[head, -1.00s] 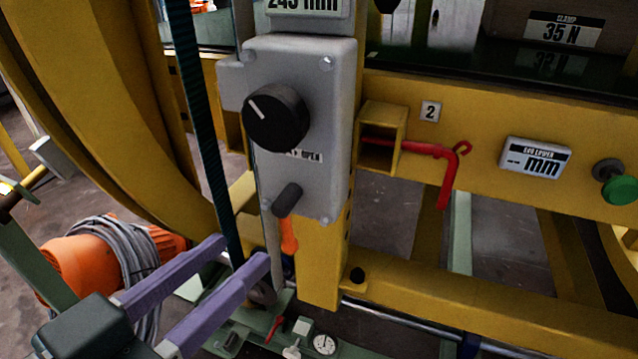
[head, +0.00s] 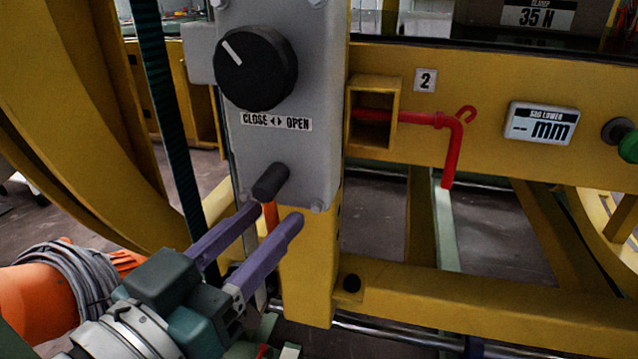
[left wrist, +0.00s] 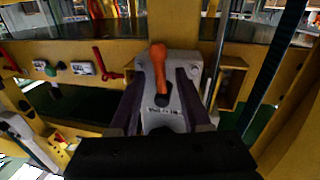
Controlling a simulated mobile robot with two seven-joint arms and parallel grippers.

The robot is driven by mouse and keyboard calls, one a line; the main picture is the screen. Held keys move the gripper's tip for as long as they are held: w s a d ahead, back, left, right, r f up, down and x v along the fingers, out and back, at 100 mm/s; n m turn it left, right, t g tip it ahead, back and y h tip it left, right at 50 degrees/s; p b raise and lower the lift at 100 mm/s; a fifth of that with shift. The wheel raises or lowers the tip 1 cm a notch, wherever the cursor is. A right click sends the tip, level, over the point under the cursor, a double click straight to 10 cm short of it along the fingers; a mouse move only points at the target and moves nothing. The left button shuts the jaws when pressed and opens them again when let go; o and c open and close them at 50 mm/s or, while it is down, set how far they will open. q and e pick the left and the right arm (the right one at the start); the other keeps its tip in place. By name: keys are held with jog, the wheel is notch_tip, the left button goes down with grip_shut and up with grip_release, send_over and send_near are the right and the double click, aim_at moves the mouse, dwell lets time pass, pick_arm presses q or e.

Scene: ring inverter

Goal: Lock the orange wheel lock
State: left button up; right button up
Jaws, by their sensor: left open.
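The orange wheel lock is a lever hanging from a dark pivot knob at the bottom of a grey control box (head: 315,150). In the head view its orange handle (head: 270,216) shows only in part between my left gripper's fingers. In the left wrist view the whole orange lever (left wrist: 158,68) lies over the box, between the two fingers. My left gripper (head: 270,217) is open, its purple fingers on either side of the lever. I cannot tell whether either finger touches it. My right gripper is not in view.
A black dial (head: 255,67) sits above on the box, over a "CLOSE OPEN" label. A red crank (head: 435,120) sticks out of a yellow socket on the right. A yellow post and beam (head: 480,300) stand close by.

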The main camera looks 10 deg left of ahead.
pick_arm(q)
jog(key=shift+w, duration=0.25)
grip_shut()
dwell(0.5)
